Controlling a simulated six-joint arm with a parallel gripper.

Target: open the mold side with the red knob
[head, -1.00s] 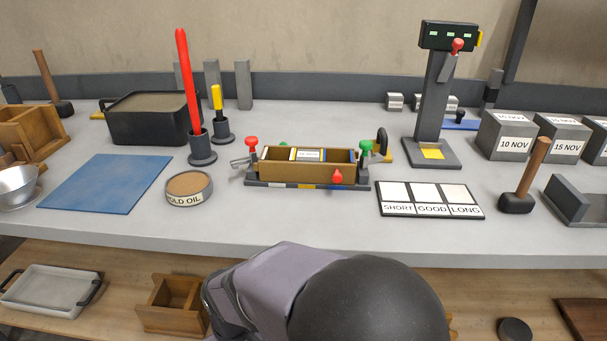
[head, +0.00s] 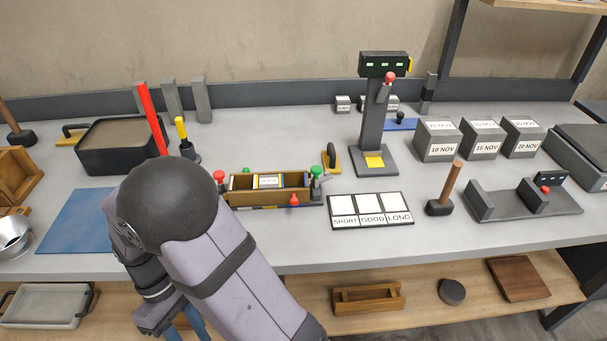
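The wooden mold (head: 270,195) stands on a dark base in the middle of the grey table. A red knob (head: 294,200) sits on its front side, which stands upright against the mold. Another red knob (head: 219,176) tops the clamp at the left end, and a green knob (head: 316,172) tops the clamp at the right end. A label plate lies inside the mold. My gripper (head: 180,325) is low at the bottom edge, in front of the table and away from the mold. It is partly cut off, so its opening does not show.
My arm covers the oil tin's place and part of the blue mat (head: 75,220). A card marked short, good, long (head: 370,211) lies right of the mold, with a mallet (head: 444,190) beyond it. A test stand (head: 373,120) rises behind.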

